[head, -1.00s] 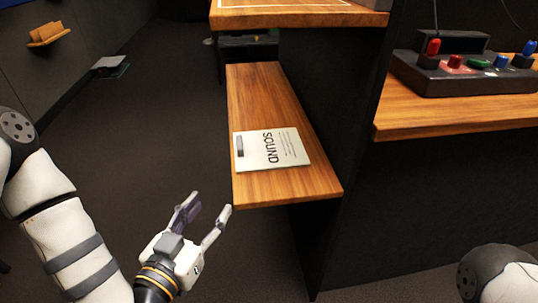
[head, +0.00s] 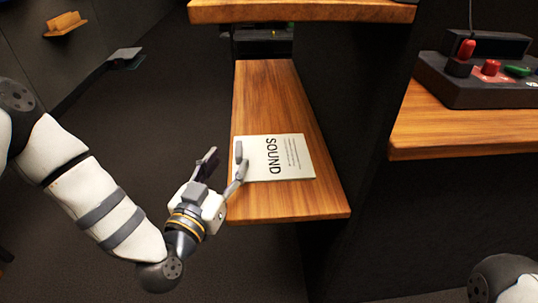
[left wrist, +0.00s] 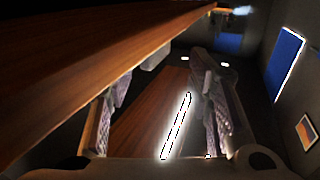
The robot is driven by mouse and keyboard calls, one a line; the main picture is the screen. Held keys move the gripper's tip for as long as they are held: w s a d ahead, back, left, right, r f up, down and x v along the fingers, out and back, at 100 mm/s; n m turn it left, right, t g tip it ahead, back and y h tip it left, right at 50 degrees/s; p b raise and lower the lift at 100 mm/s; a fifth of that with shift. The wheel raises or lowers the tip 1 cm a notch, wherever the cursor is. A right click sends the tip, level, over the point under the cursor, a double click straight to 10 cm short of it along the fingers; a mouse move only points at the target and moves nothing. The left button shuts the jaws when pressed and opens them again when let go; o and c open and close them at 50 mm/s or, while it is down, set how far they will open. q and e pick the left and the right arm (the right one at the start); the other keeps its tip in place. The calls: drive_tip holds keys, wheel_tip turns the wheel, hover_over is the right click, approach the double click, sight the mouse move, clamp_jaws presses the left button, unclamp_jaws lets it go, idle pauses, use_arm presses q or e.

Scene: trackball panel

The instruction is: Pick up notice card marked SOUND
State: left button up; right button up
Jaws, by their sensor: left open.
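The white notice card marked SOUND (head: 285,158) lies flat on a low wooden shelf (head: 275,95), near its front end. A small dark grip (head: 239,152) sits at the card's left edge. My left gripper (head: 227,160) is open at the shelf's left edge, one finger beside the card's left edge and the other farther left. In the left wrist view the fingers (left wrist: 160,105) stand apart, with a thin bright strip, seemingly the card's edge (left wrist: 176,125), between them. Contact with the card cannot be told. My right gripper is not in view.
A higher wooden shelf (head: 300,11) overhangs the back of the low shelf. A dark panel stands right of it. A control box (head: 490,80) with coloured knobs sits on a right-hand counter (head: 460,125).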

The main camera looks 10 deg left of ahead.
sight(238, 147)
use_arm(q)
drive_tip(key=w, duration=0.4)
drive_tip(key=w+b, duration=0.1)
drive_tip(key=w, duration=0.1)
drive_tip(key=shift+d, duration=0.35)
clamp_jaws()
